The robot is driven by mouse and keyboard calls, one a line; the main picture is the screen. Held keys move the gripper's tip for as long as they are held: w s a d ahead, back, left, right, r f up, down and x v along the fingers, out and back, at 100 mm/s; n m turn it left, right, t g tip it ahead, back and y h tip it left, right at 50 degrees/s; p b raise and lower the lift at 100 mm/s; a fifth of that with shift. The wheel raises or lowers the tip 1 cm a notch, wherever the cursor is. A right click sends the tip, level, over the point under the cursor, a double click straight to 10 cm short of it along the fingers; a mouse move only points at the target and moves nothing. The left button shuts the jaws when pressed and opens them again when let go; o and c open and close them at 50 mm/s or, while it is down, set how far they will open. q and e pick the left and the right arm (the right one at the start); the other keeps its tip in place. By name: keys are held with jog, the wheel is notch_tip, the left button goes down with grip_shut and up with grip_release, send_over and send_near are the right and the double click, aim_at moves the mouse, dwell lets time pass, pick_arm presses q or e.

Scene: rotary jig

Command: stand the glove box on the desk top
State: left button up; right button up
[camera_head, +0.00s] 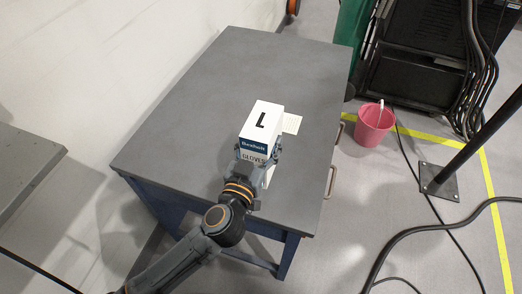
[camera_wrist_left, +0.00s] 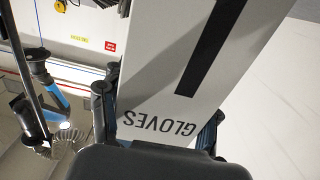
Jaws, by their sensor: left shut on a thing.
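The glove box (camera_head: 266,117) is white with a large black "L", a dark blue label band and the word "GLOVES". My left gripper (camera_head: 257,158), coming from the front, is shut on its near end. In the left wrist view the glove box (camera_wrist_left: 185,60) lies between the two fingers of my left gripper (camera_wrist_left: 158,122). The box is over the grey desk top (camera_head: 200,110), right of its middle. I cannot tell whether it touches the desk. My right gripper is in neither view.
A pale sheet (camera_head: 292,123) shows on the desk beside the box. The desk's left and back areas are clear. A pink bucket (camera_head: 373,126) stands on the floor right of the desk, near a black post (camera_head: 470,150) and loose cables. A white wall borders the left.

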pick_arm(q)
jog(key=f, duration=0.1)
jog(key=w+f+b, duration=0.1)
jog(key=f, duration=0.1)
jog(key=w+f+b, duration=0.1)
jog(key=f, duration=0.1)
jog(key=shift+f, duration=0.1)
jog(key=shift+s, duration=0.1)
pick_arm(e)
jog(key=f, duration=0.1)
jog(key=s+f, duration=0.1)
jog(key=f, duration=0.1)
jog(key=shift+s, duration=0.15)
pick_arm(q)
jog(key=o, duration=1.4)
jog(key=shift+f, duration=0.1)
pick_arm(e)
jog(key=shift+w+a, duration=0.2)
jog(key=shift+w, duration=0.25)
